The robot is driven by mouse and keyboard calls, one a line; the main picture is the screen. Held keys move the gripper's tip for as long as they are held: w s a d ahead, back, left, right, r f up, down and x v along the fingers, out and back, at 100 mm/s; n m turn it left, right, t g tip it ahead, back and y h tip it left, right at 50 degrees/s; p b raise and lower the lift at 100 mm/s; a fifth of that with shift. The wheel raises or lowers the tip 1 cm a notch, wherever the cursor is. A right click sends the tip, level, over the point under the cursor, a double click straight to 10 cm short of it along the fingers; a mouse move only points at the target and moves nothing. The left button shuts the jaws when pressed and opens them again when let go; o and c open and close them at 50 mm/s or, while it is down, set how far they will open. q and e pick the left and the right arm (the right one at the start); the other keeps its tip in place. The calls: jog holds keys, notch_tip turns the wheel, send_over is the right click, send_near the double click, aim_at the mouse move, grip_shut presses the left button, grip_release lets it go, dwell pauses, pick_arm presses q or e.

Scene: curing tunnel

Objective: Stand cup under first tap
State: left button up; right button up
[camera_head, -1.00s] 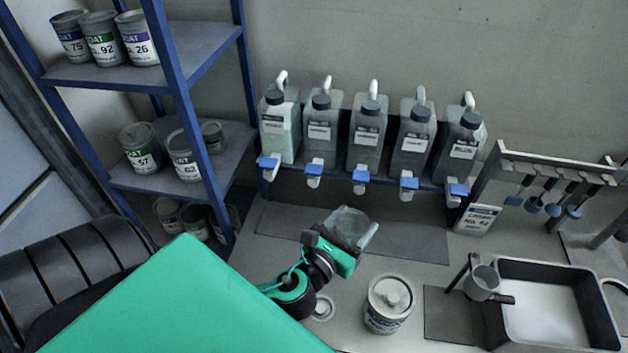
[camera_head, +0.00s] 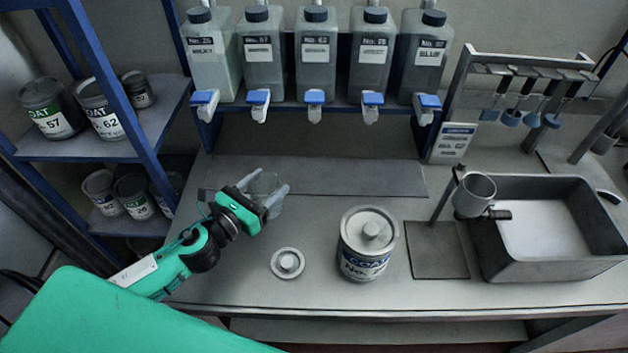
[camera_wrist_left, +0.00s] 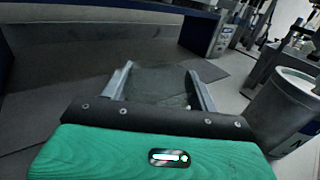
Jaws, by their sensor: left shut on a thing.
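My left gripper (camera_head: 268,200) is shut on a clear, see-through cup (camera_head: 264,184). In the left wrist view the cup (camera_wrist_left: 160,84) sits between the two grey fingers. It is near the front edge of a dark mat (camera_head: 320,177) below the taps; I cannot tell whether it touches anything below. The first tap (camera_head: 204,102), with a blue handle, is at the left end of the row, back and left of the cup. The second tap (camera_head: 259,104) is roughly straight behind the cup. My right gripper is not in view.
Several labelled jugs (camera_head: 314,50) stand above the taps. A lidded paint can (camera_head: 367,245) and a small round lid (camera_head: 288,263) are on the bench to the right. A sink (camera_head: 550,262) and metal mug (camera_head: 474,194) are further right. A blue shelf (camera_head: 146,158) stands left.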

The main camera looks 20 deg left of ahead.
pick_arm(q)
jog(key=shift+w, duration=0.25)
jog(key=shift+d+f+p+x, duration=0.1)
jog(key=shift+f+p+x, duration=0.65)
jog(key=shift+x, duration=2.15)
jog(key=shift+d+f+p+x, duration=0.1)
jog(key=shift+f+p+x, duration=0.25)
jog(key=shift+p+x, duration=1.65)
jog(key=shift+d+f+b+x, duration=0.1)
jog(key=shift+f+x, duration=0.4)
jog(key=shift+x, duration=3.35)
jog(key=shift+a+f, duration=0.1)
jog(key=shift+f, duration=0.1)
jog(key=shift+s, duration=0.1)
jog(key=shift+f, duration=0.15)
jog(key=o, duration=1)
jog(key=shift+o, duration=0.2)
